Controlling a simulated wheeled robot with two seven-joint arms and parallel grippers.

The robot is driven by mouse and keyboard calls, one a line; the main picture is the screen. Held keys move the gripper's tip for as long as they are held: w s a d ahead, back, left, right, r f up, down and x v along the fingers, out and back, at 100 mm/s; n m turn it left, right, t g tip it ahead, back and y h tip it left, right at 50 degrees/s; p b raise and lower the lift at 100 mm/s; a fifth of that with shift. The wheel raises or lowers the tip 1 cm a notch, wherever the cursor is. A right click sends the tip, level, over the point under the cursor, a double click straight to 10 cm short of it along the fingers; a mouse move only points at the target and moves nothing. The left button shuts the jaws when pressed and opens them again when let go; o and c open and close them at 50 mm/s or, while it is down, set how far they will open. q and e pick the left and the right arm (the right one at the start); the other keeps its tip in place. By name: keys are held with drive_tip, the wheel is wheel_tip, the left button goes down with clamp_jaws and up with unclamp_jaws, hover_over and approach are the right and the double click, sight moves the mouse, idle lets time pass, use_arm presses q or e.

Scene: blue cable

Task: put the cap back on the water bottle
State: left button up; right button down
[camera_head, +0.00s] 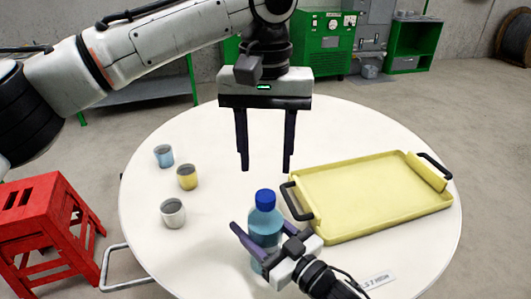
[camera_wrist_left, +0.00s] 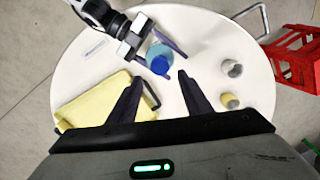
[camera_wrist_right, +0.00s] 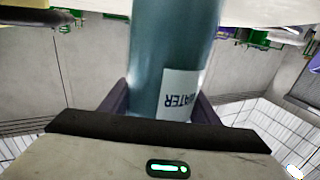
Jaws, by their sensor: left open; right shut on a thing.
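The water bottle (camera_head: 264,230), clear blue, stands upright near the front middle of the round white table. A blue cap (camera_head: 265,198) sits on its top; whether it is screwed down I cannot tell. My right gripper (camera_head: 262,235) is shut around the bottle's body, and its fingers flank the bottle (camera_wrist_right: 175,45) in the right wrist view. My left gripper (camera_head: 266,169) is open and empty, pointing down above the bottle. In the left wrist view the cap (camera_wrist_left: 160,65) lies just beyond and between the open fingertips, apart from them.
A yellow tray (camera_head: 372,192) with black handles lies right of the bottle, one handle close to it. Blue (camera_head: 164,155), yellow (camera_head: 187,177) and white (camera_head: 173,213) cups stand at the left. A red stool (camera_head: 45,222) is beside the table.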

sight(265, 195)
use_arm(q)
drive_tip(key=shift+f, duration=4)
drive_tip(key=shift+c, duration=0.4)
drive_tip(key=c, duration=1)
drive_tip(key=m, duration=0.6)
drive_tip(key=shift+m, duration=0.4)
drive_tip(key=m, duration=0.5)
drive_tip(key=o, duration=1.3)
drive_tip(key=shift+c, duration=0.2)
wheel_tip(265, 195, up, 12)
